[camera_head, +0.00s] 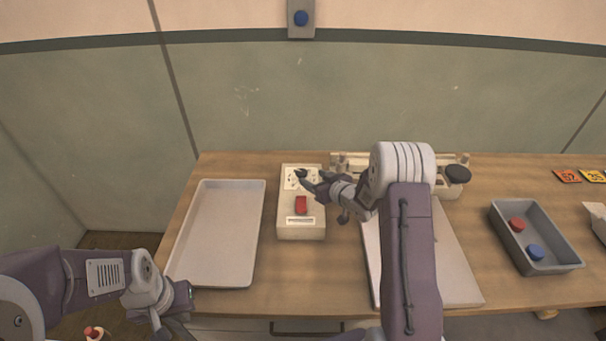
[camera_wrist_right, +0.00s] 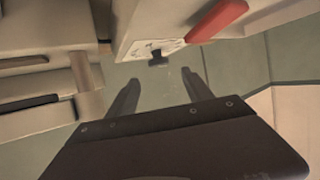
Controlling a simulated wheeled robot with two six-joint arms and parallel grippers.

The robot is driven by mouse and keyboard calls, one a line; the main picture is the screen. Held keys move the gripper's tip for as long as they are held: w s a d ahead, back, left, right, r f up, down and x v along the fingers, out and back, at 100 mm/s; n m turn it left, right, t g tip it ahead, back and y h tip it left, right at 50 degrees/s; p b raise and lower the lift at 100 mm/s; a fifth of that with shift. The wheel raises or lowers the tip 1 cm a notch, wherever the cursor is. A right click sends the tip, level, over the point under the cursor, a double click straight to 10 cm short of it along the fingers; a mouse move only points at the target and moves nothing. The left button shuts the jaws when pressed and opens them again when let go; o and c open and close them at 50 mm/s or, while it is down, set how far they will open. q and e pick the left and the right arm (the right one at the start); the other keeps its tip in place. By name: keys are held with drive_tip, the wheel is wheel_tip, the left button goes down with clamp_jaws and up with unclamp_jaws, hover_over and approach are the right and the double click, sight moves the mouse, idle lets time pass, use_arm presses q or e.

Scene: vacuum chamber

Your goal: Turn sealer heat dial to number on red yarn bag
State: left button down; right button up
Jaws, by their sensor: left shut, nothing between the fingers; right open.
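A cream control box (camera_head: 290,228) stands on the table with a dial plate at its far end and a red switch (camera_head: 301,204) in its middle. In the right wrist view the dial's dark knob (camera_wrist_right: 157,58) sits on a white marked plate (camera_wrist_right: 172,46). My right gripper (camera_head: 304,179) is open at the dial end of the box. Its two fingers (camera_wrist_right: 160,90) point toward the knob, which shows between and beyond the tips. My left gripper (camera_head: 172,324) is shut and empty, low at the left front. I cannot make out a red yarn bag.
A pale empty tray (camera_head: 215,235) lies left of the box. Right of it are a white board (camera_head: 455,270) and a long cream device (camera_head: 350,160), partly behind my arm. A grey bin (camera_head: 509,238) holds red and blue round pieces.

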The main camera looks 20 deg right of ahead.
sight(301, 173)
drive_tip(key=x, duration=0.7)
drive_tip(key=shift+w+f+p, duration=0.15)
drive_tip(key=shift+w+p, duration=0.15)
drive_tip(key=shift+p, duration=0.05)
drive_tip(key=shift+w+f, duration=0.1)
clamp_jaws()
drive_tip(key=m+h+b, duration=0.1)
drive_tip(key=b, duration=0.1)
drive_tip(key=m+h+b, duration=0.1)
drive_tip(key=b, duration=0.1)
drive_tip(key=m+h+b, duration=0.1)
drive_tip(key=b, duration=0.1)
drive_tip(key=shift+a+f+t+h, duration=0.2)
drive_tip(key=shift+a+t+h, duration=0.1)
drive_tip(key=shift+a+h, duration=0.1)
drive_tip(key=shift+r+m+h, duration=0.15)
drive_tip(key=shift+m+h, duration=0.25)
drive_tip(key=shift+d+r+m+h, duration=0.1)
drive_tip(key=shift+r+m+h, duration=0.05)
drive_tip(key=shift+m+h, duration=0.35)
unclamp_jaws()
